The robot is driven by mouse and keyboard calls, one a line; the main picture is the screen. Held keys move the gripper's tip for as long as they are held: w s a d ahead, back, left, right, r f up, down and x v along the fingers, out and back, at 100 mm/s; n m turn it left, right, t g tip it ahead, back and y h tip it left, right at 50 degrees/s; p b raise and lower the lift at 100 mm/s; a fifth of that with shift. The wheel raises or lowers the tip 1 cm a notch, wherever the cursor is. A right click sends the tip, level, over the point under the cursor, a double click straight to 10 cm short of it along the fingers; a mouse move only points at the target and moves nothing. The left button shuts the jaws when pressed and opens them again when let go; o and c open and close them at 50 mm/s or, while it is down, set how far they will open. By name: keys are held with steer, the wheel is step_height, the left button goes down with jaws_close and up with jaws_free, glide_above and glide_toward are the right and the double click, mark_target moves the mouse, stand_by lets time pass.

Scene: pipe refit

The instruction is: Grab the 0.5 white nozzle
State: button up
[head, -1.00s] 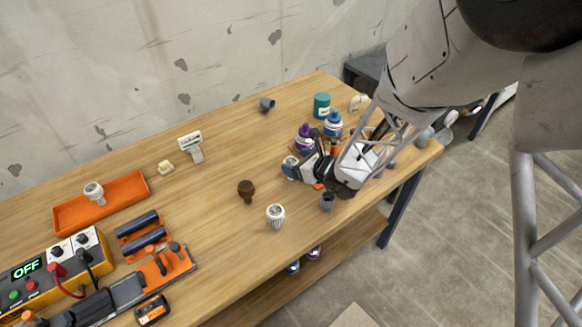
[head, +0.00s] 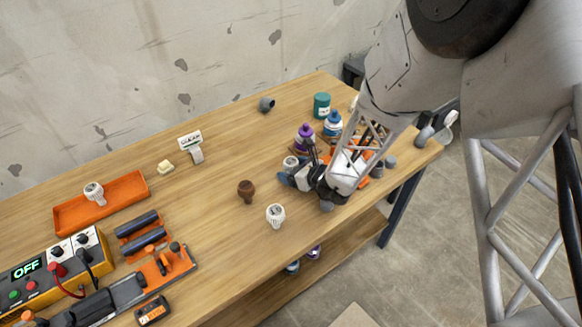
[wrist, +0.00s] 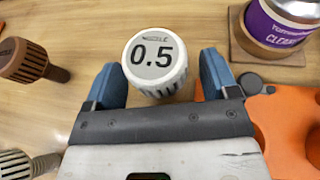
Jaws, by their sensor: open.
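The white 0.5 nozzle (wrist: 155,62) stands on the table in the wrist view, with its marked top facing the camera. My gripper (wrist: 160,80) is open, its two blue fingers on either side of the nozzle's near part, with gaps left and right. The nozzle also shows in the head view (head: 290,163), partly hidden beside my gripper (head: 288,178). Whether the fingers touch it cannot be told.
A brown nozzle (wrist: 28,62) and a white ribbed nozzle (head: 275,215) stand to the left. A purple cleaner container (wrist: 278,24) is at the back right, and an orange holder (wrist: 286,125) is close on the right. Another white nozzle (head: 94,192) sits in the orange tray (head: 140,184).

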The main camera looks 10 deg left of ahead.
steer(key=shift+w+a+f, duration=0.2)
steer(key=shift+w+a, duration=0.1)
steer(key=shift+a, duration=0.1)
stand_by(0.3)
steer(key=c, duration=1)
